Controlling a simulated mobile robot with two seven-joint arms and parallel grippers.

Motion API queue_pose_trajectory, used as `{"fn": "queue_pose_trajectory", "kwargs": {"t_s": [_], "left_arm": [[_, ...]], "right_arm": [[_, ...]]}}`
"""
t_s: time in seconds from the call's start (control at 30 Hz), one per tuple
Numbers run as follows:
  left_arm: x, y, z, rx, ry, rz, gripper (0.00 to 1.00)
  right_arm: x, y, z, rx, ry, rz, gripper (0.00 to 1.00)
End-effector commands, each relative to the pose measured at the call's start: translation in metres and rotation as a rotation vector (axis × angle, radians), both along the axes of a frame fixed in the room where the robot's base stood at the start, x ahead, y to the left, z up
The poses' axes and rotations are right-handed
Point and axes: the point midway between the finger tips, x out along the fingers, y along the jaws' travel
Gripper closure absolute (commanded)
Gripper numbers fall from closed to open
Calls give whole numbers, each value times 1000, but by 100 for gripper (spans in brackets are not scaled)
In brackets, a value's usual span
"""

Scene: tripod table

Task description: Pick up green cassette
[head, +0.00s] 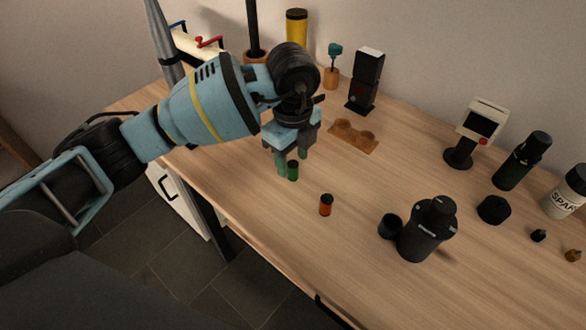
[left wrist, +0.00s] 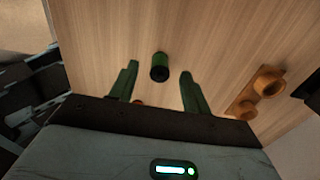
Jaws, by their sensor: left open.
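The green cassette (head: 293,171) is a small dark green cylinder standing on the wooden table, left of centre in the head view. In the left wrist view the cassette (left wrist: 159,67) lies between the two green fingers, just beyond their tips. My left gripper (head: 292,165) is open above the table, with its fingers right by the cassette in the head view. In the left wrist view the gripper (left wrist: 158,75) has clear gaps on both sides of the cassette. My right gripper is not in view.
An orange-red cylinder (head: 326,205) stands right of the cassette. A wooden two-cup holder (head: 354,136) lies behind. A black canister (head: 426,232), a small screen device (head: 477,127) and black bottles stand to the right. The table (head: 270,215) is bare in front of the cassette.

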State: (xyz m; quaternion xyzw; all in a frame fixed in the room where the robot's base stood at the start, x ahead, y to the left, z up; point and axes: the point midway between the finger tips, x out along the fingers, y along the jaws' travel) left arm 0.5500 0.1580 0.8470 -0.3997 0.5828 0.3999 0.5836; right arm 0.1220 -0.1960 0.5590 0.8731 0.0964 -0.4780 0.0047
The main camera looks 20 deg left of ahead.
Motion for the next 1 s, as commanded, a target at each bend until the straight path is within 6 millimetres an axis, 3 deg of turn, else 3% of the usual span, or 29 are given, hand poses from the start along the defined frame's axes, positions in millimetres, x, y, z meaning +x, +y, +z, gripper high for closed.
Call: {"fn": "queue_pose_trajectory", "kwargs": {"t_s": [0.07, 0.43, 0.77, 1.0], "left_arm": [[0, 0, 0, 0, 0, 0, 52], [0, 0, 1, -1, 0, 0, 100], [0, 0, 2, -1, -1, 0, 100], [0, -1, 19, -2, -2, 0, 100]], "right_arm": [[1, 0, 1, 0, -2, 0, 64], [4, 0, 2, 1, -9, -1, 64], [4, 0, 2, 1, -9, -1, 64], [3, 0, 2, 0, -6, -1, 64]]}}
